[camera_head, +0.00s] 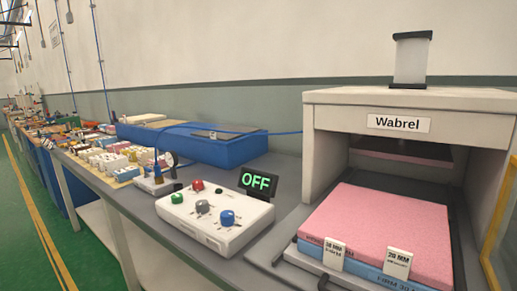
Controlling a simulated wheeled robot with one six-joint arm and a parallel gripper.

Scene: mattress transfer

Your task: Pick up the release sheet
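No thing in view can be made out for certain as the release sheet. A thick pink slab (385,230) lies on a thinner blue slab (372,275) in the open mouth of a press labelled "Wabrel" (455,99) at the right. Two small white tags stand at the slabs' front edge; the right tag (398,263) reads "20 MM" and the left tag (333,252) is hard to read. A pinkish underside shows under the press's upper part, above a clear gap. My gripper is not in view.
A white control box (212,238) with coloured knobs stands left of the press, beside a display (258,184) reading "OFF". Many small items crowd the long bench to the left. Green floor (25,235) is open at far left.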

